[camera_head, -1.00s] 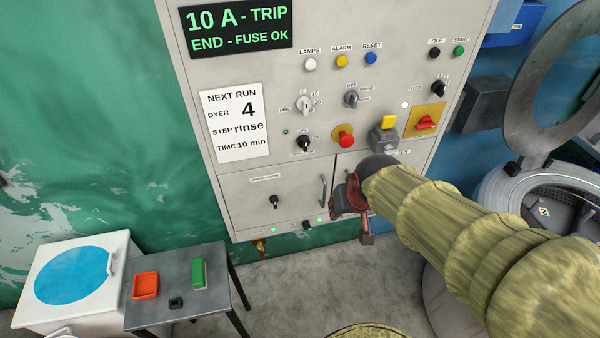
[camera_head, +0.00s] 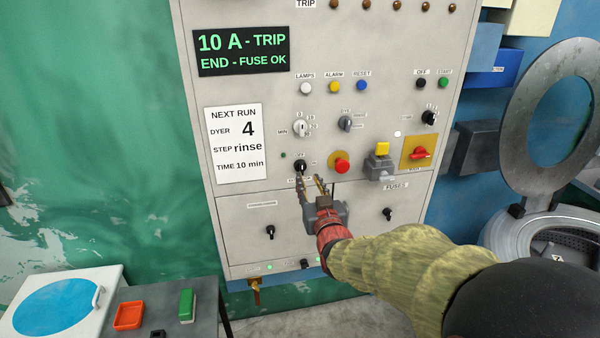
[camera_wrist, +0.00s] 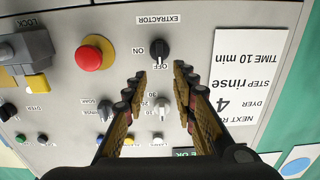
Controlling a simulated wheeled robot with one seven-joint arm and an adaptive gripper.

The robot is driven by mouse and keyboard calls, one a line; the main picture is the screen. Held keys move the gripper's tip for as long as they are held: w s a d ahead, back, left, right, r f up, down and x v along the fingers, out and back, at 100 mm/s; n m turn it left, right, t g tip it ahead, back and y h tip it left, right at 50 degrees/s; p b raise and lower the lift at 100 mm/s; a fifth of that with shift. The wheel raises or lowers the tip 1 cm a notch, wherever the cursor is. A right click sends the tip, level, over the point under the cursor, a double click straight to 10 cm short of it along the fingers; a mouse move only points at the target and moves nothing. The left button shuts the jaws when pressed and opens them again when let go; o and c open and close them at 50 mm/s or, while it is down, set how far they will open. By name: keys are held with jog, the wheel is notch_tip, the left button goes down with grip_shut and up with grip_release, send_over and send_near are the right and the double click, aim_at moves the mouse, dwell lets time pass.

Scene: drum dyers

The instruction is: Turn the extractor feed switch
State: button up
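The extractor feed switch (camera_wrist: 160,50) is a black rotary knob on the grey panel. The upside-down wrist view shows the labels EXTRACTOR, ON and OFF around it; I cannot tell surely which its pointer faces. In the head view the switch (camera_head: 299,165) sits left of the red mushroom button. My gripper (camera_head: 309,179) is just below the switch there, its fingers pointing up toward the panel. In the wrist view my gripper (camera_wrist: 160,72) is open and empty, its fingertips apart either side of the OFF label, short of the knob.
The red mushroom button (camera_head: 341,166), a grey box with yellow top (camera_head: 381,162) and a red handle on a yellow plate (camera_head: 420,153) lie to the right. A selector knob (camera_head: 301,128) is above. A white notice (camera_head: 237,143) is left. A small table (camera_head: 205,300) stands below left.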

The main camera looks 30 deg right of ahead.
aim_at(302, 165)
jog(key=shift+b+x, duration=0.45)
jog(key=shift+x, duration=3.3)
jog(key=shift+c, duration=1.4)
jog(key=c, duration=0.4)
grip_shut()
